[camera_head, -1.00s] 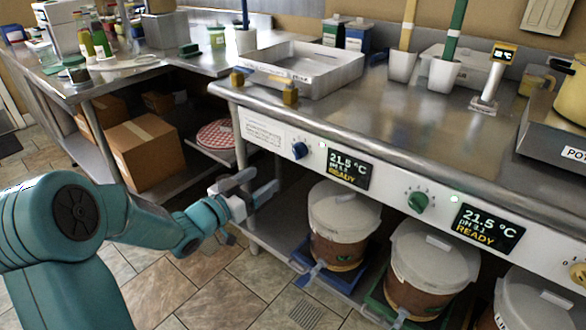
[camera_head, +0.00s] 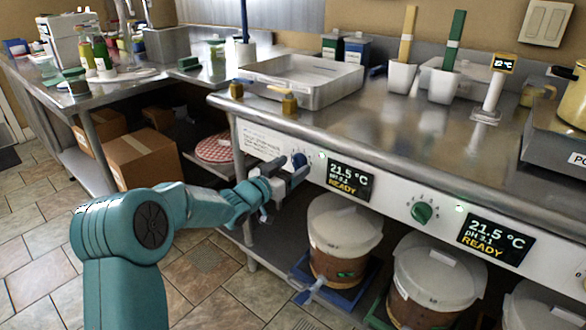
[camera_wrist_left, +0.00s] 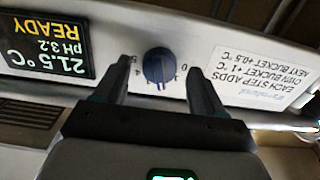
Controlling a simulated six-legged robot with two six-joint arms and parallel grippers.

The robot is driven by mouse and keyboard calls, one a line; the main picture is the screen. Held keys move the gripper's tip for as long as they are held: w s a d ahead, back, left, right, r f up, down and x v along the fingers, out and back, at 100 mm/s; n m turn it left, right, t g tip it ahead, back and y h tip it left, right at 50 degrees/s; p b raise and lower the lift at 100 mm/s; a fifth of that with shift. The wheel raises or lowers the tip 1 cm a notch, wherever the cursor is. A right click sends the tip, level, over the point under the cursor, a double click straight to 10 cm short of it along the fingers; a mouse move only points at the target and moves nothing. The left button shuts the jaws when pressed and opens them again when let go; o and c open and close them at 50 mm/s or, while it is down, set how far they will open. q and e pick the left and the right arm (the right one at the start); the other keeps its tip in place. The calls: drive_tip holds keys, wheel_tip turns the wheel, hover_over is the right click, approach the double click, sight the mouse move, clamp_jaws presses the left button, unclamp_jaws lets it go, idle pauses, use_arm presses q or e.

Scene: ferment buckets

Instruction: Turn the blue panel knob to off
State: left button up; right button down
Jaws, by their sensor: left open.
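The blue panel knob (camera_wrist_left: 158,65) sits on the white front panel between the display and a printed label. In the left wrist view its pointer mark is at the lower part of the dial, and digits ring it. My left gripper (camera_wrist_left: 163,75) is open, with one finger on each side of the knob and a visible gap to each. In the head view the left gripper (camera_head: 281,180) is at the panel and partly covers the blue knob (camera_head: 299,160). My right gripper is not in view.
A display (camera_head: 350,179) reading 21.5 °C and READY is right of the blue knob. A green knob (camera_head: 421,213) is farther right. A lidded bucket (camera_head: 342,240) stands below the panel.

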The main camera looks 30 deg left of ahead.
use_arm(q)
drive_tip(key=shift+w, duration=0.55)
drive_tip(key=shift+c, duration=0.3)
drive_tip(key=c, duration=1)
